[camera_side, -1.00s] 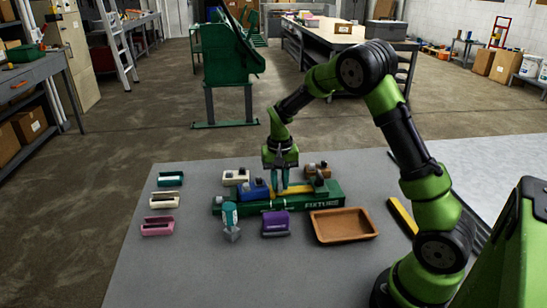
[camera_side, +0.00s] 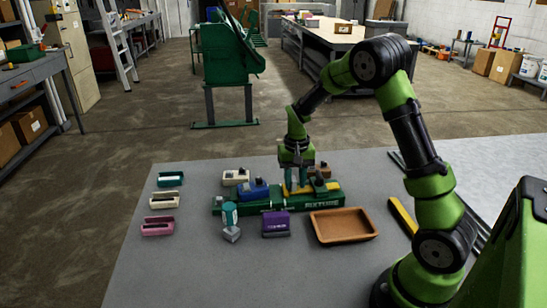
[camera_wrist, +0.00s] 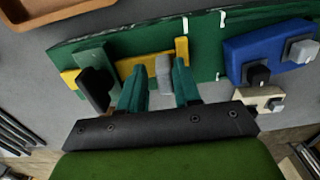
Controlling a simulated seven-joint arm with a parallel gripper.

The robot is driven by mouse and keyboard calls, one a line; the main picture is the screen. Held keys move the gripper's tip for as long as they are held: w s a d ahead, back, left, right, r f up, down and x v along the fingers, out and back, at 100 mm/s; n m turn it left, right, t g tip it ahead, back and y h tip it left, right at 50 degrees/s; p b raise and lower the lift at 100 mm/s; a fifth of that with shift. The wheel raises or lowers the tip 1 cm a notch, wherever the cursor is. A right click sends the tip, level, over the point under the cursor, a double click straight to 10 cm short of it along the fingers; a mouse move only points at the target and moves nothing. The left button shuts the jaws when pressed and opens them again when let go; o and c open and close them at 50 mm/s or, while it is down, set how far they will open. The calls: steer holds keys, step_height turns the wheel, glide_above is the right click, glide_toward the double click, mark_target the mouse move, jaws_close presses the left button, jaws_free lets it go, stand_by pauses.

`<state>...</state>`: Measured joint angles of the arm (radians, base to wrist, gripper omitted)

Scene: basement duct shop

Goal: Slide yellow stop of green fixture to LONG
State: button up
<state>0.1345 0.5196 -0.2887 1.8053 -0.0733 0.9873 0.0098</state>
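The green fixture (camera_side: 275,206) lies on the grey table, with FIXTURE lettered on its front. Its yellow stop (camera_side: 289,187) is a flat bar with an upright end plate, also in the wrist view (camera_wrist: 182,50). A grey knob (camera_wrist: 163,72) stands on the bar. The bar runs through a green block with a black knob (camera_wrist: 95,88). My gripper (camera_side: 296,183) is down over the stop. In the wrist view my fingers (camera_wrist: 159,82) straddle the grey knob, the right one close against it, with a gap on the left. No LONG lettering is readable.
A blue block (camera_side: 254,190) with a grey knob sits at the fixture's left. A teal-handled tool (camera_side: 230,220), a purple block (camera_side: 276,223) and a brown tray (camera_side: 342,226) lie in front. Cream pieces and a brown one stand behind. Open table lies further forward.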

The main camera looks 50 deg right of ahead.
steer(key=shift+d+r, duration=0.1)
step_height(320, 180, up, 17)
stand_by(0.6)
steer(key=s+a+r+n+t+y, duration=0.1)
steer(key=s+a+n+t, duration=0.4)
steer(key=s+a, duration=1)
steer(key=shift+s+a+r+t+y, duration=0.45)
steer(key=shift+a+t, duration=0.65)
steer(key=shift+a, duration=0.65)
steer(key=shift+f, duration=0.1)
